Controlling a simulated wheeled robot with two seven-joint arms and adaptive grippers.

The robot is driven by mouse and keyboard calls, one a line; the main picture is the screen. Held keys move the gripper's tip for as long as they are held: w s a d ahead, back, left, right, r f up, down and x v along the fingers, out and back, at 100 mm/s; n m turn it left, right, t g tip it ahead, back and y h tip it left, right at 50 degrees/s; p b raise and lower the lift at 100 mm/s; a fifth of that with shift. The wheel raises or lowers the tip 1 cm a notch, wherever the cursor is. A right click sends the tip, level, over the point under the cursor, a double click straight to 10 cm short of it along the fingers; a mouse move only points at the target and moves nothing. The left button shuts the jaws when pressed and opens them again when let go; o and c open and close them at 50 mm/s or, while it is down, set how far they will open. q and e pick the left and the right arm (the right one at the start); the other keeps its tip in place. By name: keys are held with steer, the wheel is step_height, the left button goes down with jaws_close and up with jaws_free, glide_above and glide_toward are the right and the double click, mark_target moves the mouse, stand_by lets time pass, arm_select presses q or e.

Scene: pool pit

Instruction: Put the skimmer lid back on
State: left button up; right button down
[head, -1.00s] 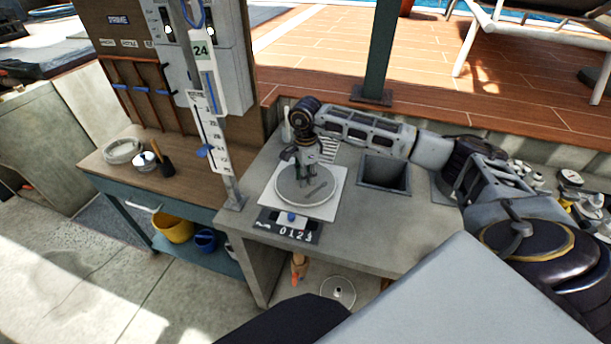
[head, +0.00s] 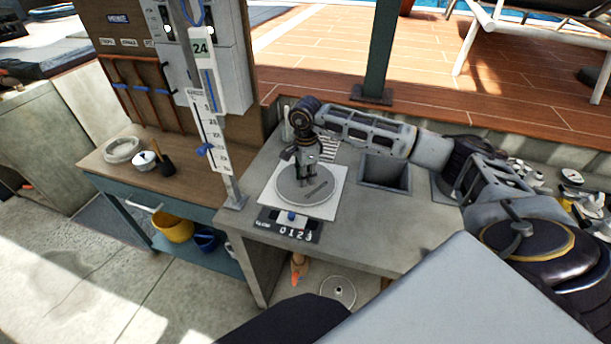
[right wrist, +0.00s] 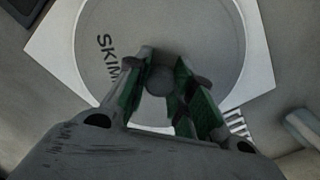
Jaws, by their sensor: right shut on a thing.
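The skimmer lid (head: 318,197) is a round grey disc lying in or on a white square plate (head: 270,200) on the concrete counter. In the right wrist view the lid (right wrist: 205,30) carries dark lettering starting "SKIM" and a small round knob (right wrist: 160,80). My right gripper (head: 308,185) points down over the lid. In the right wrist view its fingers (right wrist: 165,95) stand either side of the knob, shut on it. The lid looks about level and centred within the plate; whether it is fully seated cannot be told. My left gripper is not in view.
A square opening (head: 384,174) lies in the counter right of the plate. A number display (head: 289,226) sits in front. A gauge post (head: 212,120) rises at left. Another round disc (head: 338,291) is low, below the counter. A wooden bench (head: 185,170) stands left.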

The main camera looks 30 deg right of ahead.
steer(key=shift+f, duration=0.15)
stand_by(0.3)
steer(key=c, duration=1.1)
jaws_free()
steer(key=shift+c, duration=0.2)
steer(key=shift+o, duration=0.8)
steer(key=shift+r+p, duration=1.1)
steer(key=shift+r, duration=1.25)
steer(key=shift+r, duration=0.3)
